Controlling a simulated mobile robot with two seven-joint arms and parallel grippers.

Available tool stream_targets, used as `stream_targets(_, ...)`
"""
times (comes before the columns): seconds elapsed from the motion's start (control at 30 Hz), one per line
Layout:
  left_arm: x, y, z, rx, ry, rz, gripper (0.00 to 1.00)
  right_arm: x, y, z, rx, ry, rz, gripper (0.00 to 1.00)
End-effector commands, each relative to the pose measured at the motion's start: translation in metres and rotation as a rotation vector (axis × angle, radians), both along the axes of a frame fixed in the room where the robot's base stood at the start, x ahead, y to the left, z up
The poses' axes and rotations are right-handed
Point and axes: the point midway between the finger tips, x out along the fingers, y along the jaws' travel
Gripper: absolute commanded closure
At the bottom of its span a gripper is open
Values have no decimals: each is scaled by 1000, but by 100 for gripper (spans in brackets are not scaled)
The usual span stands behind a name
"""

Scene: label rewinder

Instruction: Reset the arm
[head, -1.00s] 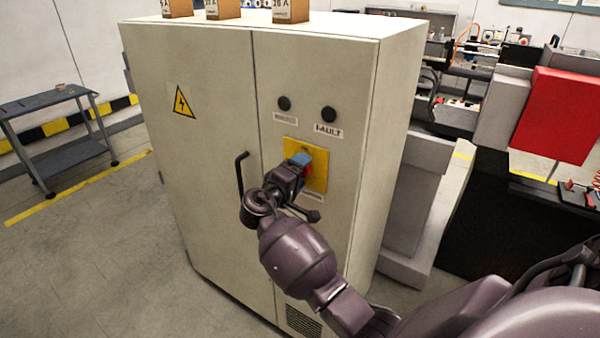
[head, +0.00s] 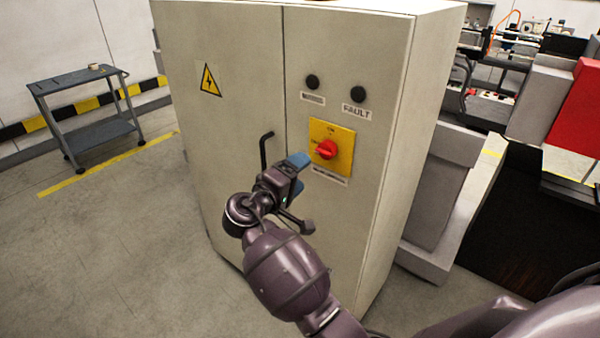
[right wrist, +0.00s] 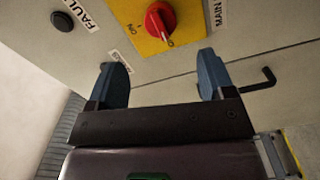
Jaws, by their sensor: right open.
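My right gripper (head: 298,172) is open and empty in front of the beige electrical cabinet (head: 235,145), apart from its door. A red rotary switch (head: 326,149) on a yellow plate (head: 331,131) sits just right of and beyond the fingers. In the right wrist view the two blue fingers of the right gripper (right wrist: 163,80) are spread wide. The red switch (right wrist: 160,20) shows beyond them, near the top, with nothing gripping it. My left gripper is not in view.
A black door handle (head: 265,150) sticks out left of the switch. Two dark round lamps (head: 312,82) sit above it, one over a FAULT label (head: 356,110). A grey cart (head: 85,115) stands at the left. The floor between cart and cabinet is clear.

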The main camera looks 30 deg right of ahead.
Motion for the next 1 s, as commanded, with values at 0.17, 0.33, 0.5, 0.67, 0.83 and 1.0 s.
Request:
stream_targets(0.17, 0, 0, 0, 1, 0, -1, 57, 0, 0, 0, 0, 0, 0, 25)
stream_targets(0.33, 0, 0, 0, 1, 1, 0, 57, 0, 0, 0, 1, -3, 0, 25)
stream_targets(0.5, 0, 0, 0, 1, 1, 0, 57, 17, 8, -1, 32, -39, 115, 25)
stream_targets(0.67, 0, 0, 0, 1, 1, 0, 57, 49, 34, -4, 200, -130, 392, 25)
stream_targets(0.83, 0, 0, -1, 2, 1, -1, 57, 57, 56, -28, 418, -217, 650, 25)
stream_targets(1.0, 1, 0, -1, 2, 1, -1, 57, 35, 67, -68, 662, -303, 831, 25)
